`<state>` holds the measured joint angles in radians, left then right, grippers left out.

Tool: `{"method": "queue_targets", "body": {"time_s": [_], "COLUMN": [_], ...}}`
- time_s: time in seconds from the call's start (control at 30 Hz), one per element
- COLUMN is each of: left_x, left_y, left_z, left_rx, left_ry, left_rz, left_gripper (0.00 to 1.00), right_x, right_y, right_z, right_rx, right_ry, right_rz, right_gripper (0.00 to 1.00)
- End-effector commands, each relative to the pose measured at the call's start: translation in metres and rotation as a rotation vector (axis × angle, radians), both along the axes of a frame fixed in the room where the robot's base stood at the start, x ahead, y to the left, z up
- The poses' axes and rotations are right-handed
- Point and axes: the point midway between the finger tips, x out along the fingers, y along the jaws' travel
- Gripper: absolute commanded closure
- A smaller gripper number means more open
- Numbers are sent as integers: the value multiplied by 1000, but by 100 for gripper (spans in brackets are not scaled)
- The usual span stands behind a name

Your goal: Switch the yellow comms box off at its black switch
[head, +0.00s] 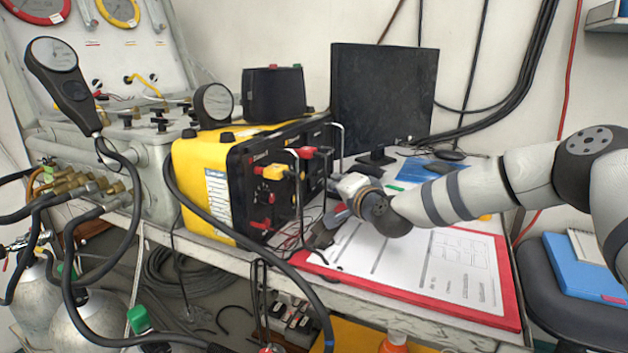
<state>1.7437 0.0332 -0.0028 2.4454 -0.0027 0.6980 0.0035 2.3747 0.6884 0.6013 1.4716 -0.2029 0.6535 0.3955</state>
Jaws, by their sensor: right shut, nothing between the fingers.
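The yellow comms box (205,165) stands on the bench left of centre, with a black front panel facing right. The panel carries red and yellow connectors and plugged-in cables. I cannot pick out the black switch among these small parts. My right gripper (318,240) is shut and empty. It points down and left, low in front of the panel and just above the bench. It looks apart from the panel, though the gap is hard to judge. My left gripper is not in view.
A red clipboard (508,285) with white sheets lies under my right arm. A dark monitor (384,95) stands behind. Thin wires lie between box and clipboard. A thick black hose loops before the box. A grey valve case (160,180) is at left.

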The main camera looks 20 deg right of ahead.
Motion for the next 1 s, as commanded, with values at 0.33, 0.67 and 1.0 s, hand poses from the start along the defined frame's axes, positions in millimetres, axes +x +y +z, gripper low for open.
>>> {"method": "queue_targets", "body": {"time_s": [0.33,0.67,1.0], "left_x": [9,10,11], "left_y": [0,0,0], "left_z": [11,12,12], "left_rx": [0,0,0], "left_ry": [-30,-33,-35], "left_rz": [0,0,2], "left_gripper": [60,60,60], "right_x": [-26,-32,-32], "right_y": [-24,-29,-29], "right_z": [1,-4,-4], "right_rx": [1,0,1], "right_ry": [-5,-3,-2], "right_rz": [-3,-1,0], "right_gripper": [100,100,100]}}
